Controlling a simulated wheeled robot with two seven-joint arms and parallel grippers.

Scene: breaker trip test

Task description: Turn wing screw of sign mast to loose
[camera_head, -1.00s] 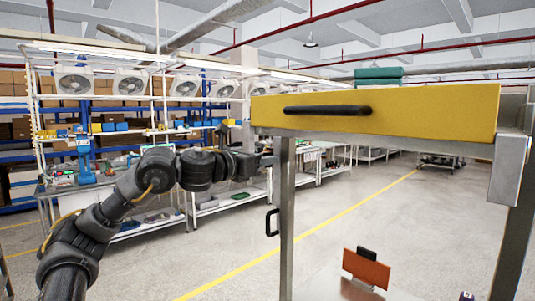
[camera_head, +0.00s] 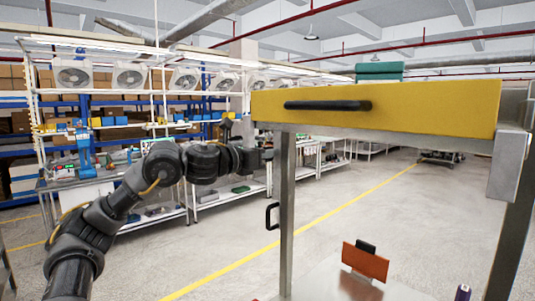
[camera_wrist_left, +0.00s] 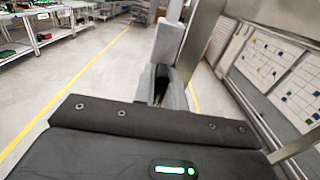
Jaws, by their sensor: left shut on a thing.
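My left gripper (camera_head: 264,155) reaches in from the left to the upper part of a grey metal post (camera_head: 287,215), just below a yellow-fronted box. In the left wrist view its fingers (camera_wrist_left: 161,86) are close together at the foot of a grey metal piece (camera_wrist_left: 167,43). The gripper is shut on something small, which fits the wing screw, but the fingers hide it. I cannot tell the screw's turn angle. The sign mast cannot be clearly told from the metal posts. My right gripper is not in view.
The yellow box front (camera_head: 400,108) with a black handle (camera_head: 327,105) fills the upper right. A black handle (camera_head: 272,216) sits on the post's left. An orange plate (camera_head: 365,262) stands low down. Shelving and benches line the left; the floor between is open.

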